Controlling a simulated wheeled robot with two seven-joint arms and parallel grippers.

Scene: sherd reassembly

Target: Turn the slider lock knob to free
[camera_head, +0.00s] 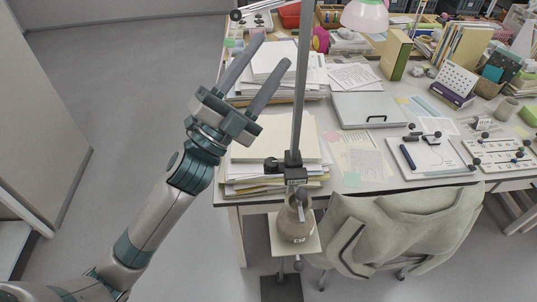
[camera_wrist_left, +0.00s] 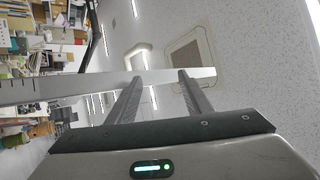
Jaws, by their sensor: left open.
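A grey upright post (camera_head: 302,90) stands at the table's front edge. A dark slider (camera_head: 296,174) sits on it, with a black round knob (camera_head: 271,164) sticking out to its left. I cannot tell whether the knob is locked or free. My left gripper (camera_head: 271,50) is open and empty, pointing up, above and left of the slider and apart from the knob. In the left wrist view, the open fingers (camera_wrist_left: 160,78) point at the ceiling, and a pale bar with tick marks (camera_wrist_left: 60,88) crosses the picture by them. My right gripper is out of view.
A brown pot (camera_head: 295,222) sits on a small pale platform (camera_head: 313,246) below the slider. A chair (camera_head: 400,230) stands to its right. Paper stacks (camera_head: 275,145) lie on the table behind the post. The floor (camera_head: 140,100) at left is clear.

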